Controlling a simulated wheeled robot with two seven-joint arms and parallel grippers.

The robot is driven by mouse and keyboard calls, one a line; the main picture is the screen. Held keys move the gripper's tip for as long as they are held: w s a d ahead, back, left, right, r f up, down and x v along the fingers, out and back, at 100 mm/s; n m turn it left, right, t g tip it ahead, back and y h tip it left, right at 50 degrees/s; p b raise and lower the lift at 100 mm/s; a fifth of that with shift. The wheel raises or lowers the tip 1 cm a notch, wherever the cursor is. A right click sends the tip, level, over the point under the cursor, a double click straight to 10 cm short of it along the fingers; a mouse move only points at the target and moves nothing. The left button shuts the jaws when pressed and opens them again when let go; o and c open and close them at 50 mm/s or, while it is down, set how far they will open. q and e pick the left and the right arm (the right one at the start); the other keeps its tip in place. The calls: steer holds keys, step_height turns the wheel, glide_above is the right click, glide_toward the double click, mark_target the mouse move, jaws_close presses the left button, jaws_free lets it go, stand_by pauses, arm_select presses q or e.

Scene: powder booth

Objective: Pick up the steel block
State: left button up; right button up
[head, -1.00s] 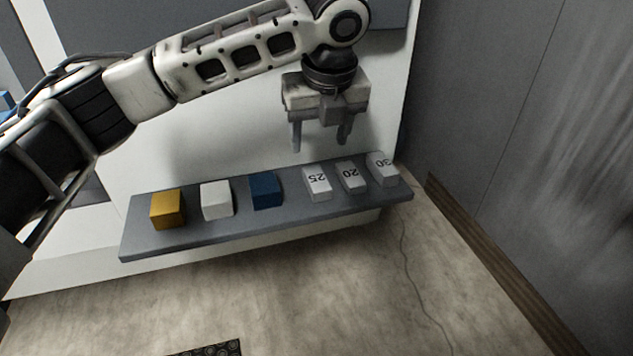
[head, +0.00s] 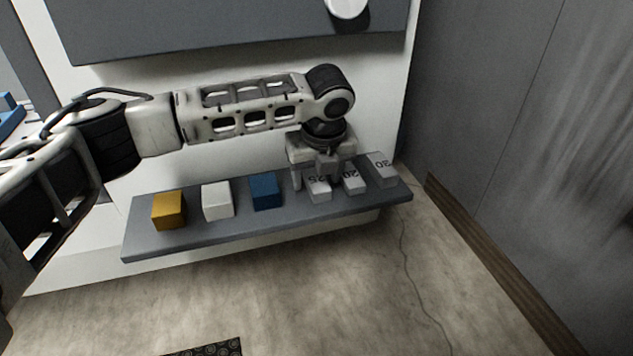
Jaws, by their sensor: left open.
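Three pale grey metal-looking blocks with numbers stand in a row on the right half of the grey shelf (head: 240,228): one marked 25 (head: 320,194), one marked 20 (head: 354,186) and one marked 30 (head: 384,174). I cannot tell from the picture which of them is called the steel block. My left gripper (head: 316,181) is open and points down at the block marked 25. One finger is at its left side, the other at its upper right, close to the block marked 20. The gripper partly hides the back of the 25 block. My right gripper is not in view.
A yellow block (head: 168,210), a white block (head: 217,200) and a blue block (head: 265,191) stand on the shelf left of the numbered blocks. A grey wall (head: 510,130) rises to the right.

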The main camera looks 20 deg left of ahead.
arm_select(q)
jaws_close()
steer(key=shift+r, duration=0.1)
